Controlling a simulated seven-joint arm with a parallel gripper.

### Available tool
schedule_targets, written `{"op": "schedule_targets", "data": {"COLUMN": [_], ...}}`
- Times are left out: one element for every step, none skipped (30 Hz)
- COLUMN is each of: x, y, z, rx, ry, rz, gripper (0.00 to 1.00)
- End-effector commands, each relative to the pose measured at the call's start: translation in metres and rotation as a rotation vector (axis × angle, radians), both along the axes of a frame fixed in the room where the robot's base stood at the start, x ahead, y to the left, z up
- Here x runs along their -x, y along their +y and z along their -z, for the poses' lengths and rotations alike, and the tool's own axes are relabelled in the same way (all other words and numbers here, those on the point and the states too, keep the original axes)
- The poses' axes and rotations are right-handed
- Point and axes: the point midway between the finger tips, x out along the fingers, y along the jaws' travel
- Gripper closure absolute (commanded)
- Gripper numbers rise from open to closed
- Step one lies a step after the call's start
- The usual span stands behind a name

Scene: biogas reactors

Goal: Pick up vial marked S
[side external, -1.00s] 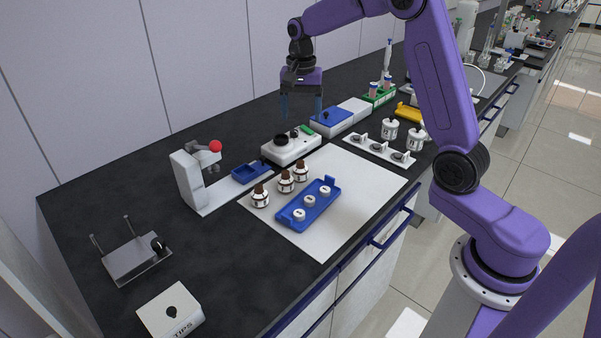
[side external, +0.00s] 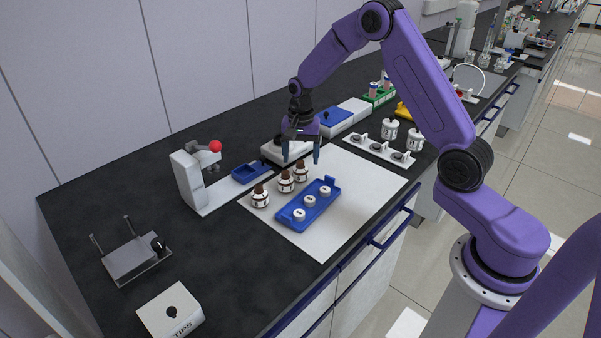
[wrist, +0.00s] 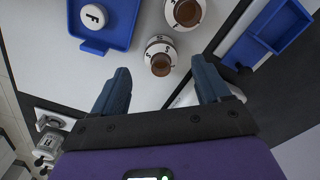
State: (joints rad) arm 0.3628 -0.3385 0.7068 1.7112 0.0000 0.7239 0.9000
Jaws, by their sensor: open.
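Three brown-capped vials with white labelled bodies stand in a row on the white mat. The one nearest my gripper, with a label that seems to read S, is the rearmost vial (side external: 301,174); it also shows in the wrist view (wrist: 160,53). The middle vial (side external: 286,183) and the front vial (side external: 260,197) stand beside it; their letters are too small to read surely. My gripper (side external: 301,158) is open and empty, pointing down above and just behind the S vial. In the wrist view my fingers (wrist: 161,75) are apart, with the vial just beyond their tips.
A white device (side external: 272,153) stands behind my gripper. A microscope-like stand (side external: 187,180) and blue box (side external: 252,172) are left. A white rack (side external: 376,154) is right.

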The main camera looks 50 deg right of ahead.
Motion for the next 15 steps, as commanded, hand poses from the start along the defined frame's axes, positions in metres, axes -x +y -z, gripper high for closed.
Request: {"op": "schedule_targets", "data": {"x": [-0.001, -0.001, -0.002, -0.002, -0.002, -0.001, -0.002, -0.002, -0.002, -0.002, -0.002, -0.002, -0.002, -0.002, -0.002], "y": [-0.001, -0.001, -0.002, -0.001, -0.001, -0.001, -0.001, -0.001, -0.001, -0.001, -0.001, -0.001, -0.001, -0.001, -0.001], "z": [0.009, 0.013, 0.019, 0.022, 0.026, 0.03, 0.032, 0.034, 0.036, 0.036, 0.037, 0.037, 0.037, 0.037, 0.037], "rx": [0.0, 0.0, 0.0, 0.0, 0.0, 0.0, 0.0, 0.0, 0.0, 0.0, 0.0, 0.0, 0.0, 0.0, 0.0], "ry": [0.003, 0.003, 0.003, 0.002, 0.003, 0.003, 0.001, 0.0, 0.0, 0.0, 0.0, 0.0, 0.0, 0.0, 0.0], "rz": [0.001, 0.001, 0.001, 0.001, 0.001, 0.001, 0.001, 0.001, 0.001, 0.001, 0.001, 0.001, 0.001, 0.001, 0.001], "gripper": [0.24, 0.24, 0.24, 0.24, 0.24, 0.24, 0.24, 0.24, 0.24, 0.24, 0.24, 0.24, 0.24, 0.24, 0.24]}}
